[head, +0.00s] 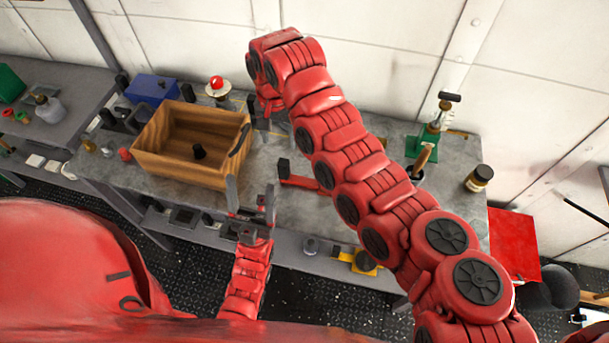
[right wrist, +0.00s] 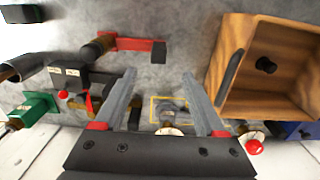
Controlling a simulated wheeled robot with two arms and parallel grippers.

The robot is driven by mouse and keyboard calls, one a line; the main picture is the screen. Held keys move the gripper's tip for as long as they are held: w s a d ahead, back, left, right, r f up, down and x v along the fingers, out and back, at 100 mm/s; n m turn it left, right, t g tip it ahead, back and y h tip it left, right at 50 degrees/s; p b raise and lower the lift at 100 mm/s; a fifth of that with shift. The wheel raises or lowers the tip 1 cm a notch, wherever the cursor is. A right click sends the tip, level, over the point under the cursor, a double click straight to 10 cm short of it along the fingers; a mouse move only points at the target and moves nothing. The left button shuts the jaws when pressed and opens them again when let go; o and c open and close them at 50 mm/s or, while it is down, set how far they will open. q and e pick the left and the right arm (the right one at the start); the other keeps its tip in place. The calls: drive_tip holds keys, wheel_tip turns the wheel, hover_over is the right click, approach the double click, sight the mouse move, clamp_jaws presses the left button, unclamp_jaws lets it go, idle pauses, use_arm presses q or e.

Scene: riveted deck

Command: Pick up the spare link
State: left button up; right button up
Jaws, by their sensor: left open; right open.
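I cannot tell for sure which thing is the spare link. A red bar with a dark block at its end (head: 299,182) lies on the grey bench, partly hidden by my right arm; it also shows in the right wrist view (right wrist: 135,44). A small greyish thing (right wrist: 168,112) sits within a yellow outline, beyond my right gripper's fingers. My right gripper (right wrist: 160,75) is open and empty above the bench, mostly hidden in the head view. My left gripper (head: 252,203) is open and empty at the bench's front edge, in front of the wooden crate.
The wooden crate (head: 158,172), with a black cylinder (head: 199,152) inside, stands left of both grippers. A red-topped device (head: 217,87) and blue box (head: 152,89) are behind it. A green-based stand (head: 424,146) and a jar (head: 478,178) are at right. Bench between crate and red bar is clear.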

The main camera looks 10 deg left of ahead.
sight(283, 162)
wheel_tip(283, 162, down, 10)
drive_tip(key=b, duration=0.2)
drive_tip(key=shift+r+b, duration=0.2)
drive_tip(key=shift+b, duration=0.15)
drive_tip(key=shift+w+f+p, duration=0.1)
drive_tip(key=shift+f+p, duration=0.15)
drive_tip(key=shift+p, duration=0.2)
wheel_tip(283, 162, down, 3)
drive_tip(key=shift+w+d+f+p, duration=0.1)
drive_tip(key=shift+d+p, duration=0.05)
drive_tip(key=shift+p, duration=0.9)
drive_tip(key=shift+f, duration=0.85)
clamp_jaws()
